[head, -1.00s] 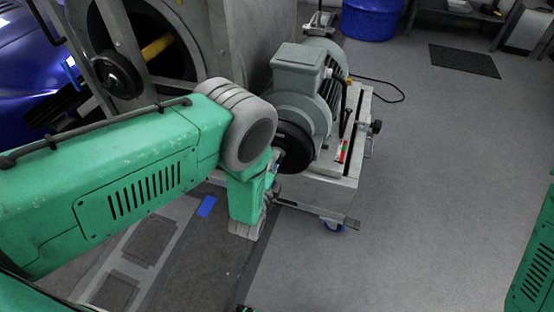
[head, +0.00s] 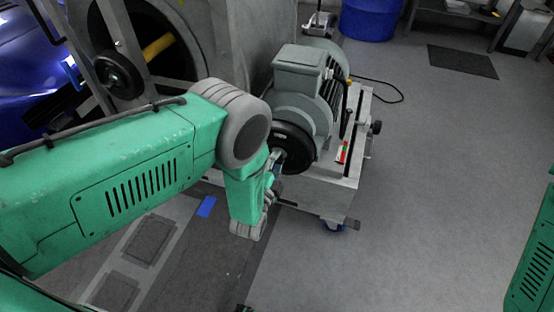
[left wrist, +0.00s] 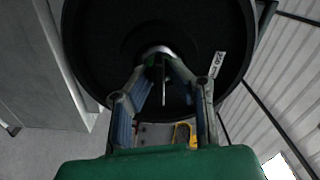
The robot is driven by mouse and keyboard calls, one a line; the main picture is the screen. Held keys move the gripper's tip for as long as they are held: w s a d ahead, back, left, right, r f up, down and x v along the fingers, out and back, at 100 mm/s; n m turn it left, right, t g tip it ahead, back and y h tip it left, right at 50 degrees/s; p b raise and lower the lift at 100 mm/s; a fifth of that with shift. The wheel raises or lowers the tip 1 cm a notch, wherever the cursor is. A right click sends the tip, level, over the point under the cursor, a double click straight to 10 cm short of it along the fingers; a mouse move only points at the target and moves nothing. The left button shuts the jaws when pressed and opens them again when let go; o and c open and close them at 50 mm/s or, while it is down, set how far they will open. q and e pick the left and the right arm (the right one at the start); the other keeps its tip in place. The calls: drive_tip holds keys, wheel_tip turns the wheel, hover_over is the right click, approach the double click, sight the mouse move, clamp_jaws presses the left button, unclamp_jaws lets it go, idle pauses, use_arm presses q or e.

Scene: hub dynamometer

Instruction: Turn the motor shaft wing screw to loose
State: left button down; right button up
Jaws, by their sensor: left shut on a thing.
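The grey electric motor (head: 303,88) sits on a wheeled metal stand, with a black round hub (head: 293,147) on its near end. The hub fills the upper part of the left wrist view (left wrist: 110,40). My left gripper (head: 276,162) is at the hub's centre, at the motor shaft, partly hidden by my own wrist. In the left wrist view its two fingers converge on the motor shaft wing screw (left wrist: 163,92), a thin upright piece in front of the bright shaft end. The fingers are shut on it and hide most of it. My right gripper is not in view.
The metal stand (head: 335,185) has a red and green label and side knobs. A large frame with a handwheel (head: 118,75) stands left of the motor. A blue bin (head: 368,18) stands behind. The grey floor on the right is clear, apart from a cable and dark mat (head: 463,61).

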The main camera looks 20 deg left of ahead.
use_arm(q)
drive_tip(key=shift+s+a+f, duration=0.2)
drive_tip(key=shift+s+f, duration=0.05)
drive_tip(key=shift+f, duration=0.15)
idle(0.5)
drive_tip(key=c, duration=1.7)
unclamp_jaws()
drive_tip(key=shift+w, duration=0.1)
drive_tip(key=shift+r, duration=0.1)
drive_tip(key=shift+s, duration=0.2)
drive_tip(key=s, duration=1.1)
drive_tip(key=shift+s+a, duration=0.25)
drive_tip(key=shift+a, duration=0.1)
